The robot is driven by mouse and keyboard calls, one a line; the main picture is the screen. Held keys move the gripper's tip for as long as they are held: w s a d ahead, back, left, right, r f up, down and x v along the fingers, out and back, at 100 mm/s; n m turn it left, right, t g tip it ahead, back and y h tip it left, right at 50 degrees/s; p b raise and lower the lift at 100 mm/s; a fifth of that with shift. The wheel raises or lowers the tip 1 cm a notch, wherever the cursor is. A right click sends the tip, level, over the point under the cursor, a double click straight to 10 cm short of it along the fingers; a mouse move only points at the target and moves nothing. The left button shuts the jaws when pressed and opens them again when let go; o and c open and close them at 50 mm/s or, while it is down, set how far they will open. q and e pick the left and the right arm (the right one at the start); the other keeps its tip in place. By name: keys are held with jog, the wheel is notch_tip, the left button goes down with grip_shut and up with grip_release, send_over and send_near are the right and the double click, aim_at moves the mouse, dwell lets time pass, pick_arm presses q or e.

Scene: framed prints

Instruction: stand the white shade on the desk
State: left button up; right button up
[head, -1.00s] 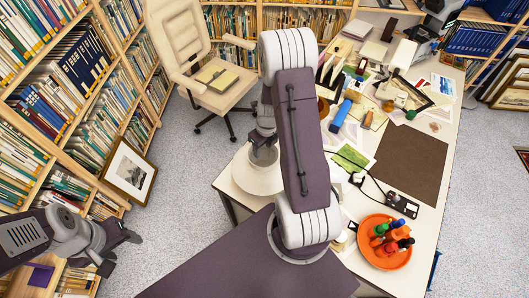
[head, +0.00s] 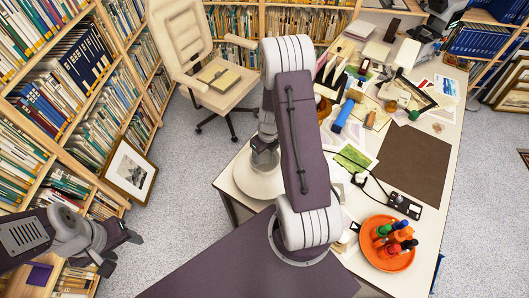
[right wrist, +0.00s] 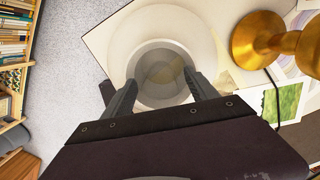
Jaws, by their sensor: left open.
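The white shade (head: 258,182) is at the near left corner of the desk (head: 228,180), its wide rim around a narrower round neck. It also shows in the right wrist view (right wrist: 205,40). My right gripper (head: 264,145) is above it, with its fingers (right wrist: 161,80) at opposite sides of the neck, appearing shut on it. Whether the lower rim touches the desk I cannot tell. My right arm hides part of the desk. My left gripper (head: 120,248) is open and empty, left of the desk over the floor.
An orange tray (head: 372,256) with several coloured bottles, a black power strip (head: 405,205), a brown mat (head: 415,165) and loose papers cover the desk. A brass object (right wrist: 258,40) stands close to the shade. A chair (head: 215,85) stands behind; a framed print (head: 130,170) leans against shelves.

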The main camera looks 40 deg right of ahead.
jog(key=shift+r, duration=0.4)
jog(key=r, duration=0.3)
jog(key=s+r+p, duration=0.1)
jog(key=r, duration=0.3)
jog(key=r+p, duration=0.1)
jog(key=r, duration=0.3)
jog(key=shift+s+r, duration=0.25)
jog(key=s+a+r+n, duration=0.2)
jog(key=s+a+n, duration=0.2)
jog(key=n, duration=1.3)
jog(key=s+a+r+n, duration=0.2)
jog(key=s+a+n, duration=0.2)
jog(key=a+n, duration=0.6)
jog(key=n, duration=0.7)
jog(key=shift+a+r+n, duration=0.2)
jog(key=shift+r+n, duration=0.05)
jog(key=shift+n, duration=0.05)
